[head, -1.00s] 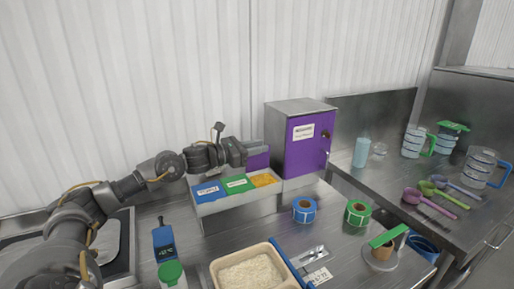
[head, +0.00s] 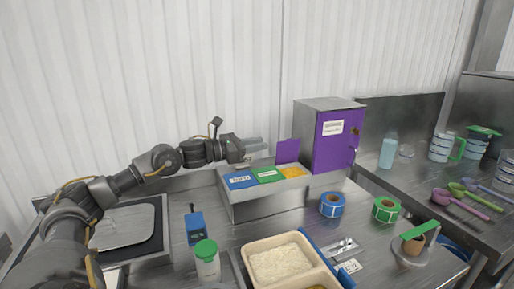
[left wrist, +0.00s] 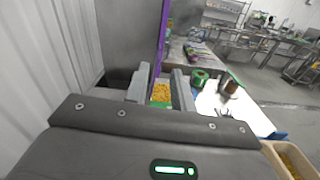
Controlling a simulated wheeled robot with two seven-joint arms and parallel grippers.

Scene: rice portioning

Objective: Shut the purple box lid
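The purple lid (head: 288,151) stands raised, roughly upright, at the back of the right-hand compartment of a grey three-part box (head: 262,204). That compartment is open and shows yellow-orange contents (head: 293,172); they also show between my fingers in the left wrist view (left wrist: 161,92). My left gripper (head: 252,152) is over the back of the box, left of the purple lid and apart from it. In the left wrist view its two fingers (left wrist: 160,88) are spread with nothing between them. A thin purple strip there may be the lid or the cabinet door; I cannot tell. My right gripper is out of view.
The blue lid (head: 240,180) and green lid (head: 268,174) lie flat. In front are a rice tray (head: 249,247), a green-capped bottle (head: 207,262) and tape rolls (head: 332,205). A wall runs behind.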

